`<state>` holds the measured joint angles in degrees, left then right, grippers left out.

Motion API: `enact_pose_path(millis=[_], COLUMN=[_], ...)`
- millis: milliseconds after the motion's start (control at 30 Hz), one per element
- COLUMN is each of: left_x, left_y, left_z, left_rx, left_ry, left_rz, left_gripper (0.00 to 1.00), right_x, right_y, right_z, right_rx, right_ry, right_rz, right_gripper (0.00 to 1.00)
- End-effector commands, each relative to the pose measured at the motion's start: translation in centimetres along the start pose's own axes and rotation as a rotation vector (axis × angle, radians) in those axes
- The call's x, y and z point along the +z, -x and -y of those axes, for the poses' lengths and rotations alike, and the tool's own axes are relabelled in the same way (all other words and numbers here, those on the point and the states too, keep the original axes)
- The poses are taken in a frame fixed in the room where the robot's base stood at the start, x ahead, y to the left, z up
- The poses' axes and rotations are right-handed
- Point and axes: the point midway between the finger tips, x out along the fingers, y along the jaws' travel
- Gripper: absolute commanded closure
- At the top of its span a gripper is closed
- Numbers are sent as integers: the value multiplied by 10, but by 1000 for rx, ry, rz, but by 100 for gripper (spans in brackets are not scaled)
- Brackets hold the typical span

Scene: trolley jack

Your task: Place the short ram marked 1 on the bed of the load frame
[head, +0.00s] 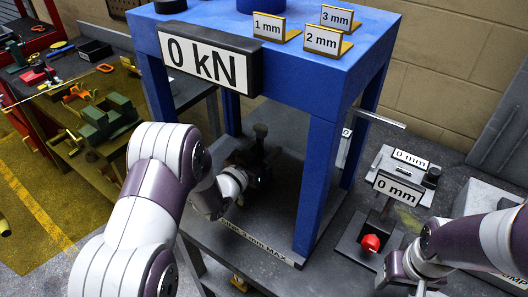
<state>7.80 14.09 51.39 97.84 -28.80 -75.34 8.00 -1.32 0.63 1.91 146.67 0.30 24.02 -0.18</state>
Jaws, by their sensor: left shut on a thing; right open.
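The blue load frame (312,150) stands in the middle, with a 0 kN display (207,57) on its top edge. Its dark bed (270,222) lies between the legs, with a partly hidden label ending in MAX on the front edge. My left gripper (258,172) reaches in between the legs, low over the bed. It is shut on a dark upright thing (260,132), which looks like the short ram; no mark 1 is readable. Shadow hides whether it touches the bed. My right gripper (424,287) is open at the lower right, outside the frame, partly cut off.
Plates reading 1 mm (268,27), 2 mm (322,40) and 3 mm (337,17) stand on the frame's top. Right of the frame is a jack-like device with a red knob (370,243) and a 0 mm display (397,190). A cluttered bench is at left.

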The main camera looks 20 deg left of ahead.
Motion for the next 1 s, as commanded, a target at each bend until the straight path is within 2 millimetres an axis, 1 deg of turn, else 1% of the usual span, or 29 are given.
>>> enact_pose_path(millis=[100, 133, 167, 200, 467, 533, 567, 667, 800, 900, 1000], left_x=[2, 4, 3, 3, 2, -4, -2, -2, -3, -2, -1], left_y=[-1, 0, 0, 0, 0, 0, 4, 24, 63, 88, 106], left_z=[0, 0, 0, 0, 0, 0, 0, 1, 1, 1, 2], left_rx=[0, 0, 0, 0, 0, 0, -1, -3, -4, -5, -5], left_ry=[-2, 0, 0, 0, 0, 0, 0, 0, 2, 1, 0], left_rz=[-5, 0, 0, 0, 0, 0, 1, 3, 3, 3, 2], left_gripper=[100, 40, 30, 17, 17, 17, 17, 17, 17, 17, 17], right_x=[0, 0, 0, 0, 0, 0, 0, -1, -1, -2, -2], right_y=[-4, -4, -3, -2, -2, 4, 3, 6, 12, 15, 16], right_z=[0, 0, 0, 0, 0, 0, 0, 0, 0, 0, 0], right_rx=[0, 0, 0, 0, 0, 0, 0, 0, 0, 0, 0], right_ry=[0, 0, 0, 0, 0, 0, 0, 0, 0, 0, 0], right_rz=[0, 0, 0, 0, 0, 0, 0, 0, 0, 0, 0], right_gripper=[36, 36, 36, 36, 36, 36, 36, 36, 36, 36, 36])
